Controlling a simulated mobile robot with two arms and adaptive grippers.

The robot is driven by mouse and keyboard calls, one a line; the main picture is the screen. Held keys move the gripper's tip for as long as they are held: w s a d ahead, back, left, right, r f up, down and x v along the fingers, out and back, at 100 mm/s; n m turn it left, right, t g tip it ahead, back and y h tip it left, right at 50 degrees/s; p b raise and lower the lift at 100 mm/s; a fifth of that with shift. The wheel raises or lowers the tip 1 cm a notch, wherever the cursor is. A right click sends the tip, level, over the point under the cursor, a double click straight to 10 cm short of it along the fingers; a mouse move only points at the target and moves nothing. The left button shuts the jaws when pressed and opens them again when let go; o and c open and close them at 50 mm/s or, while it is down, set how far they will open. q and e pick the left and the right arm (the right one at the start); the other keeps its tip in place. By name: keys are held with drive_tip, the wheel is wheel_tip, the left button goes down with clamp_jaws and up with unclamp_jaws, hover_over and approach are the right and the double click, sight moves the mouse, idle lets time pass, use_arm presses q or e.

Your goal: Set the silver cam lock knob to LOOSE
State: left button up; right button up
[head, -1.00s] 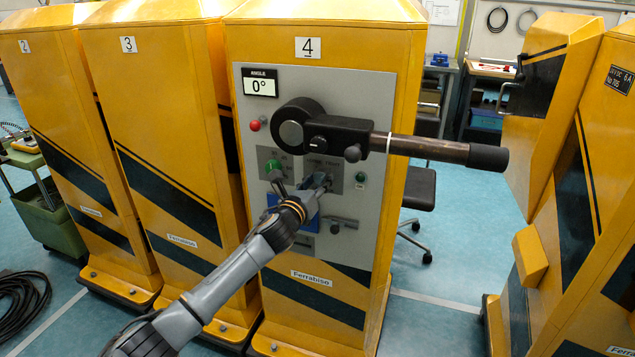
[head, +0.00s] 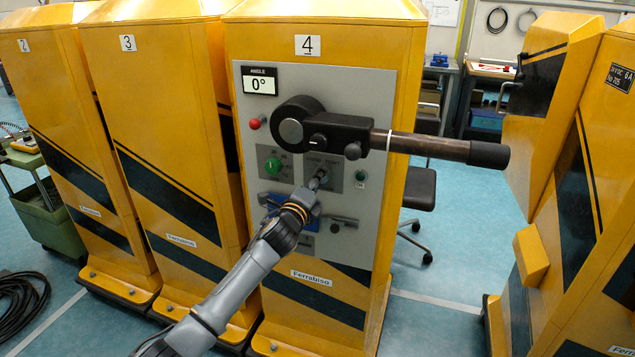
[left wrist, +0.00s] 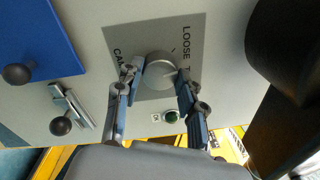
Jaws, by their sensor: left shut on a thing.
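The silver cam lock knob (left wrist: 160,72) sits on a grey label plate (left wrist: 138,42) in the left wrist view. The plate reads "CAM" on one side and "LOOSE" with a cut-off "T" on the other. My left gripper (left wrist: 158,78) has one finger on each side of the knob and is shut on it. In the head view my left gripper (head: 317,183) reaches the panel at this plate (head: 334,164) and mostly hides the knob. I cannot tell which word the knob points to. My right gripper is not in view.
A black crank arm with a long handle (head: 440,148) juts out above and right of my gripper. A green knob (head: 273,166) is left of it and a green button (head: 361,176) right. A blue panel (left wrist: 38,35) and a sliding bolt (left wrist: 70,108) lie close by.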

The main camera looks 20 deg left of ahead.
use_arm(q)
drive_tip(key=n, duration=0.7)
drive_tip(key=shift+f+y, duration=0.15)
drive_tip(key=shift+y, duration=0.15)
drive_tip(key=shift+n, duration=0.4)
drive_tip(key=o, duration=1.2)
drive_tip(key=shift+s, duration=0.1)
drive_tip(key=s, duration=1.2)
drive_tip(key=shift+a+f, duration=0.2)
drive_tip(key=shift+f, duration=0.15)
drive_tip(key=shift+w, duration=0.1)
